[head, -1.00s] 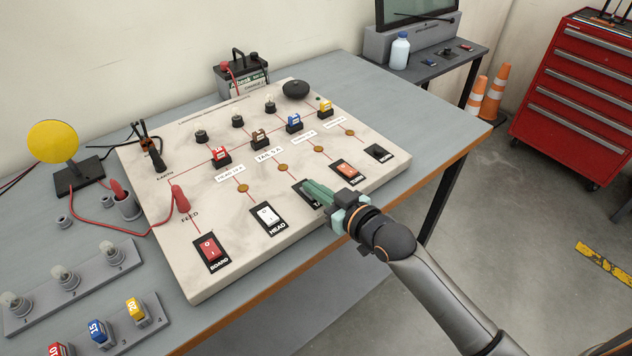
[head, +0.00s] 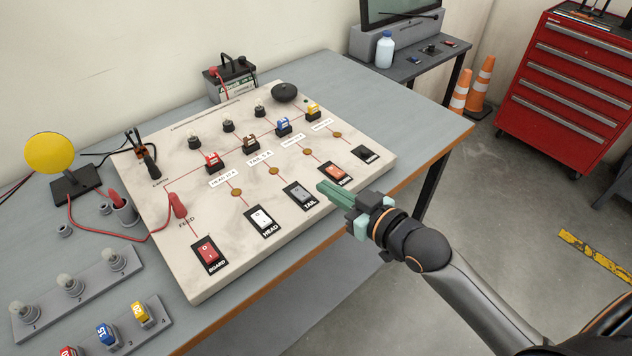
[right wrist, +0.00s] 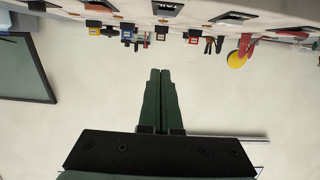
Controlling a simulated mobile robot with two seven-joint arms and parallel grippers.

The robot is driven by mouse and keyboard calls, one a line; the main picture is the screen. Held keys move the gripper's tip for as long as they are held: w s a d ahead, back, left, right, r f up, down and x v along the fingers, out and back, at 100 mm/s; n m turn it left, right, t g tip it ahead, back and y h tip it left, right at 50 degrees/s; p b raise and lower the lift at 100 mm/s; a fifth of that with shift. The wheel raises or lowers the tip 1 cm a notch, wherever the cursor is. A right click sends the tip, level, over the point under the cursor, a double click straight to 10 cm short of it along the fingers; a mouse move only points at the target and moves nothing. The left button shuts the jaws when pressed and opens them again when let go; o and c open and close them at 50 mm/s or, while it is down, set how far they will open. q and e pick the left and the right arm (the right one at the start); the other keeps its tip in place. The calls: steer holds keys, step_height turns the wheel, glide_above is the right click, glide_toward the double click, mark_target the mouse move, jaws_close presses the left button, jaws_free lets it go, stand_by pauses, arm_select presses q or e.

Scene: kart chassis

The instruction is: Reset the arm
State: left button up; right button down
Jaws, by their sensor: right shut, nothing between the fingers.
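My right gripper (head: 330,194) is shut and empty. Its green fingers point left, over the front edge of the pale board (head: 188,262), near the grey TAIL switch (head: 300,194) and the orange switch (head: 338,173). In the right wrist view my fingers (right wrist: 160,85) lie side by side with nothing between them. The red BOARD switch (head: 207,254), white HEAD switch (head: 262,220) and a black switch (head: 368,154) line the board's front. My left gripper is not in view.
A yellow disc (head: 52,153) on a stand, a lamp rack (head: 95,280) and a fuse rack (head: 150,330) are on the left. A battery (head: 231,82) stands behind the board. A red tool cabinet (head: 560,80) and cones (head: 480,85) are at right. The floor near my right arm looks clear.

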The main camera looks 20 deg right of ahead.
steer(key=shift+s+d+r, duration=0.2)
steer(key=shift+s+r, duration=0.05)
steer(key=shift+s, duration=0.3)
steer(key=s+a+f+g+h, duration=0.1)
steer(key=s+f, duration=0.4)
steer(key=f, duration=0.3)
steer(key=s+f+m+g+h, duration=0.1)
steer(key=s+f+g, duration=0.1)
steer(key=s+f, duration=0.4)
steer(key=s+a+f+m+g+h, duration=0.1)
steer(key=s+f, duration=0.4)
steer(key=f, duration=0.6)
steer(key=shift+s+a+f+g, duration=0.2)
steer(key=shift+a+g, duration=0.1)
steer(key=shift+g, duration=0.4)
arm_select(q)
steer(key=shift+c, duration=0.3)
